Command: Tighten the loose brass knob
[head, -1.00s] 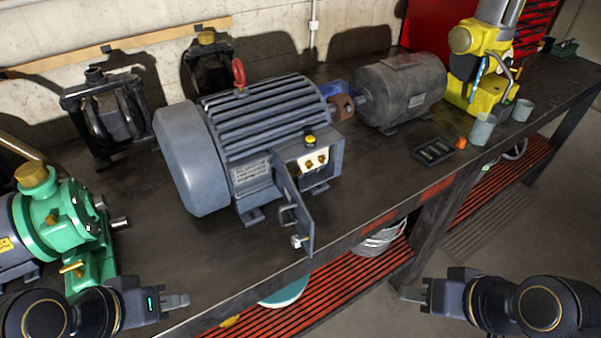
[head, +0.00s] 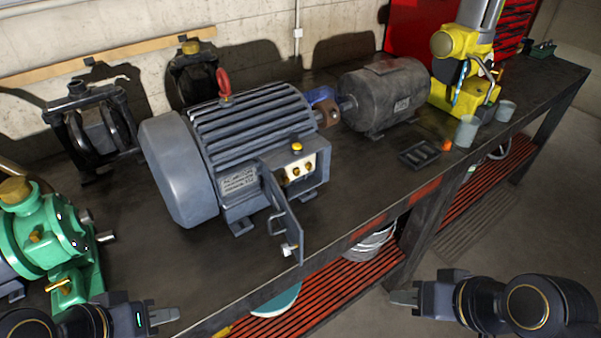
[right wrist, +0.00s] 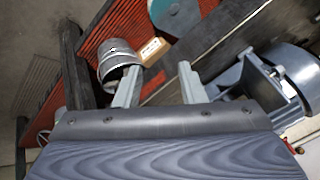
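The blue-grey motor (head: 235,150) stands on the bench with its terminal box (head: 305,172) open and the door (head: 282,212) swung out. Small brass terminals (head: 297,170) show inside, and a yellow-brass knob (head: 297,147) sits on top of the box. The green pump (head: 45,235) at left has a brass cap (head: 15,190) and a small brass handle (head: 60,285). I cannot tell which brass piece is loose. My left gripper (head: 165,316) is low at the bench's front edge, its opening unclear. My right gripper (head: 403,298) is in front of the bench; its fingers (right wrist: 159,68) are apart and empty.
A grey motor (head: 385,95), a yellow machine (head: 465,75), a black tray (head: 420,154) and grey cups (head: 466,131) stand farther right. The lower red slatted shelf (head: 320,300) holds a metal bucket (head: 370,243). The bench front between motor and edge is clear.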

